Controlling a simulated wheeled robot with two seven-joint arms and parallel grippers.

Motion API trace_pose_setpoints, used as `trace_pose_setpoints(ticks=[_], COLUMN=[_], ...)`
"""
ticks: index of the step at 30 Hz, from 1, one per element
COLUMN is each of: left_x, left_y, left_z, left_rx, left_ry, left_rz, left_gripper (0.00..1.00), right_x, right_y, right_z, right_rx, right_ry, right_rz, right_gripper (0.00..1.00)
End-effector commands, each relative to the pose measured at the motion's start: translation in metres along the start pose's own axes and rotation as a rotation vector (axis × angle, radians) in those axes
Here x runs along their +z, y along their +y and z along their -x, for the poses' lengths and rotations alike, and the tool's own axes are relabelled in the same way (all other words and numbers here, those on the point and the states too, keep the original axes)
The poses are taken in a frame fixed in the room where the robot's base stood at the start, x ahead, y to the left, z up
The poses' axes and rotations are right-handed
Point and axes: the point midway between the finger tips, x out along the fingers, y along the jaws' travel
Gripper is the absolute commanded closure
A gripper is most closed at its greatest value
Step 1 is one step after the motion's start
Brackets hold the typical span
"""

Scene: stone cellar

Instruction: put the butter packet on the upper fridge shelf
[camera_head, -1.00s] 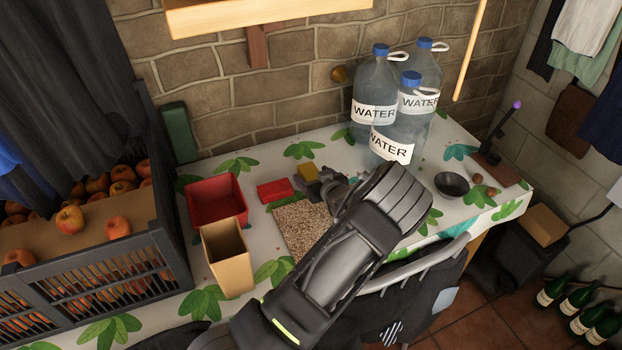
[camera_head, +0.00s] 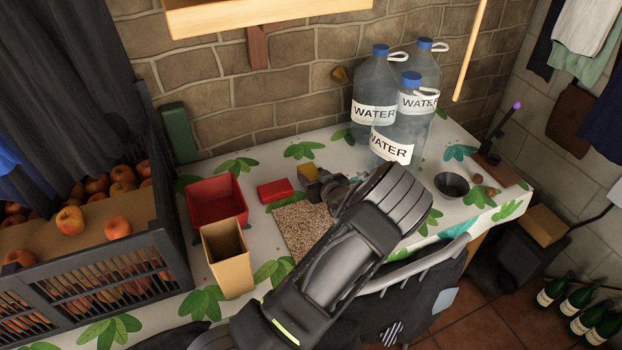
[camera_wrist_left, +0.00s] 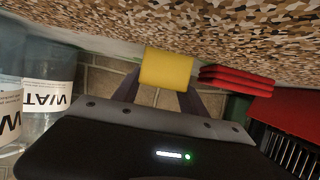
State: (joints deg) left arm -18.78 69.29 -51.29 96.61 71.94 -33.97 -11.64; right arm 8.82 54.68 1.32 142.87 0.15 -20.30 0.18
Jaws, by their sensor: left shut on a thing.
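The butter packet is a small yellow block (camera_head: 307,172) on the leaf-patterned table, just behind a speckled mat. My left gripper (camera_head: 318,184) reaches it from the front right and is shut on it. In the left wrist view the yellow packet (camera_wrist_left: 166,68) sits between the two fingers of my left gripper (camera_wrist_left: 160,88). I cannot tell whether the packet still touches the table. The fridge and its upper shelf are not in view. My right gripper is not in view.
A red bin (camera_head: 216,213) and a tan open box (camera_head: 228,270) stand further left, beside an apple crate (camera_head: 115,278). Large water bottles (camera_head: 374,112) stand behind right, with a dark bowl (camera_head: 452,186) beyond.

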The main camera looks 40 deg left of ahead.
Motion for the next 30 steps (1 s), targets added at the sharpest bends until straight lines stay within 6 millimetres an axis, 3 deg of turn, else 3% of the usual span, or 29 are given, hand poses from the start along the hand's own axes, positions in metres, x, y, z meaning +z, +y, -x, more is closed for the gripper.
trace_pose_setpoints(ticks=[3, 14, 30], left_x=[0.0, -0.006, -0.087], left_y=[0.0, 0.0, 0.001], left_z=[0.0, 0.002, 0.036], left_rx=[0.0, 0.0, 0.002], left_ry=[0.0, 0.002, 0.002], left_rz=[0.0, 0.002, 0.004], left_gripper=[1.0, 1.0, 1.0], right_x=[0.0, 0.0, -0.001], right_y=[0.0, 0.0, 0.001], right_z=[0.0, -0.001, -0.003], right_rx=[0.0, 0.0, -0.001], right_ry=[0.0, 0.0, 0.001], right_rz=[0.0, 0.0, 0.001], right_gripper=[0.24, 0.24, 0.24])
